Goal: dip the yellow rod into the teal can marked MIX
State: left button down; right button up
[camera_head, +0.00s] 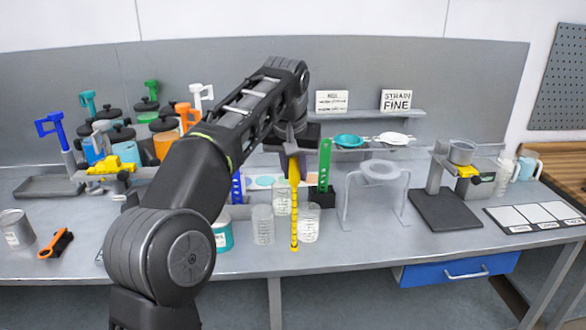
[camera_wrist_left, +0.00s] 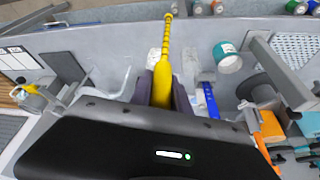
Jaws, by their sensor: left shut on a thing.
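My left gripper (camera_head: 291,150) is shut on the yellow rod (camera_head: 294,215), which hangs upright below it with its beaded lower end towards the bench's front edge. The rod also shows between the fingers in the left wrist view (camera_wrist_left: 162,75). The teal can (camera_head: 223,236) stands on the bench left of the rod, partly hidden by my left arm. In the left wrist view the teal can (camera_wrist_left: 229,62) shows its white label, too small to read. The rod's tip is apart from the can, to its right in the head view. My right gripper is not in view.
A green upright (camera_head: 325,165) and a clear stand (camera_head: 378,175) are farther right.

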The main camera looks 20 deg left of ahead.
pick_arm(q)
jog(key=shift+w+d+f, duration=0.1)
jog(key=shift+w+f, duration=0.15)
jog(key=shift+f, duration=0.2)
jog(key=s+d+f, duration=0.2)
jog(key=f, duration=0.5)
jog(key=s+d+f+m+b, duration=0.1)
jog(key=s+d+f, duration=0.1)
jog(key=f, duration=0.5)
jog(key=s+d+f+m, duration=0.1)
jog(key=s+d+f, duration=0.2)
jog(key=f, duration=0.4)
jog(key=shift+d+f+h, duration=0.35)
jog(key=shift+h, duration=0.05)
jog(key=shift+d, duration=0.1)
